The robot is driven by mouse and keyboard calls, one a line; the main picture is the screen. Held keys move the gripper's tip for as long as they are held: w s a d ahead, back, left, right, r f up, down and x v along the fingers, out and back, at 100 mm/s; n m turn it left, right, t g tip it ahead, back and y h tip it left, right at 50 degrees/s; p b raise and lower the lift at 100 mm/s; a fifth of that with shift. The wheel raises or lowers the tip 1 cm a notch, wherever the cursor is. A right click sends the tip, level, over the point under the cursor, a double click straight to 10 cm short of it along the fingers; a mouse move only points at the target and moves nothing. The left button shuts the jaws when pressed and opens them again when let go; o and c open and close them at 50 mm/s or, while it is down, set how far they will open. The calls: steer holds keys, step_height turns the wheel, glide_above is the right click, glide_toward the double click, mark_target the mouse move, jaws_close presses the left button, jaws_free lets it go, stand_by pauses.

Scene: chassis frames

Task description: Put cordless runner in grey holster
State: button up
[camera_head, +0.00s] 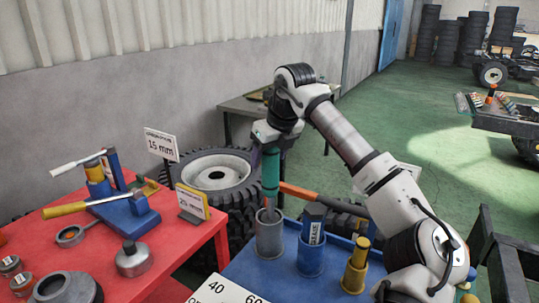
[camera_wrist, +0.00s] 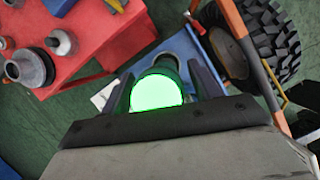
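The cordless runner (camera_head: 270,176) is a green upright cylinder with a narrower grey lower end. My gripper (camera_head: 271,148) is shut on its upper part. In the wrist view its bright green round end (camera_wrist: 158,92) sits between my two fingers. The grey holster (camera_head: 269,238) is an open cup on the blue trolley top, straight below the runner. The runner's lower end is at the holster's mouth; how deep it reaches inside I cannot tell. The holster is mostly hidden in the wrist view.
A blue holster (camera_head: 310,260) holding a blue grease tool and a yellow holster (camera_head: 353,278) stand to the right. An orange handle (camera_head: 300,192) runs behind. A red table (camera_head: 190,240) with tools is at left. Tyres (camera_head: 215,170) stand behind the trolley.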

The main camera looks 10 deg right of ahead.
steer(key=b+v, duration=0.1)
steer(key=v, duration=1.1)
steer(key=shift+b, duration=0.35)
steer(key=shift+c, duration=0.4)
stand_by(1.2)
